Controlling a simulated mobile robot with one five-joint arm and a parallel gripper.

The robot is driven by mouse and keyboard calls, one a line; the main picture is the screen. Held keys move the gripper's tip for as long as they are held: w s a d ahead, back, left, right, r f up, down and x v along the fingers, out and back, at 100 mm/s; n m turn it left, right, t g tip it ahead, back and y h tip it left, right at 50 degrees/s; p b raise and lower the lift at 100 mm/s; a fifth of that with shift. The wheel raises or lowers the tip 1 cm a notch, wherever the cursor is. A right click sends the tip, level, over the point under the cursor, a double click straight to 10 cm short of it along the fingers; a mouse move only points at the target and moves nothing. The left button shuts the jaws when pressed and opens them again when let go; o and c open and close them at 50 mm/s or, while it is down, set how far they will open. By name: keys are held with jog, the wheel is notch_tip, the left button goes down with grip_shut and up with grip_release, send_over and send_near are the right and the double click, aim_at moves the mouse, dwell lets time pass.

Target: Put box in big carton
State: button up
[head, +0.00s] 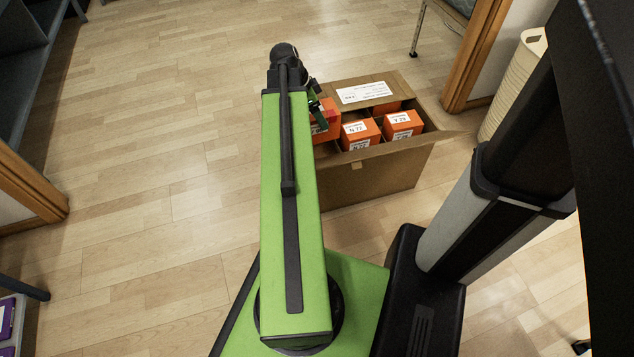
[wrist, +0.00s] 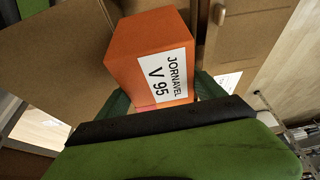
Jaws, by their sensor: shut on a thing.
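An orange box (wrist: 135,52) with a white label reading "JORNAVEL V 95" is between the green fingers of my gripper (wrist: 163,94) in the wrist view. My gripper is shut on it. In the head view the held box (head: 329,128) shows at the left side of the big open carton (head: 385,174), partly hidden by my gripper (head: 319,113). I cannot tell how deep it sits in the carton. Brown cardboard (wrist: 60,55) of the carton surrounds it in the wrist view.
Several other orange boxes (head: 361,128) stand inside the carton, labelled "N 77" and "Y 29" among others. A flap (head: 425,142) sticks out at the carton's front right. A wooden door frame (head: 476,55) and a cream bin (head: 515,80) stand behind right. Floor at left is clear.

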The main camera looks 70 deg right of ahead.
jog(key=f+b, duration=0.2)
jog(key=f, duration=0.1)
jog(key=a+f, duration=0.1)
jog(key=f, duration=0.1)
jog(key=shift+s+f+b, duration=0.15)
jog(key=shift+s+b, duration=0.05)
jog(key=shift+b, duration=0.2)
notch_tip(320, 180, down, 10)
jog(key=b, duration=1)
jog(key=shift+f, duration=0.15)
jog(key=o, duration=1.3)
jog(key=shift+c, duration=0.2)
jog(key=shift+o, duration=0.9)
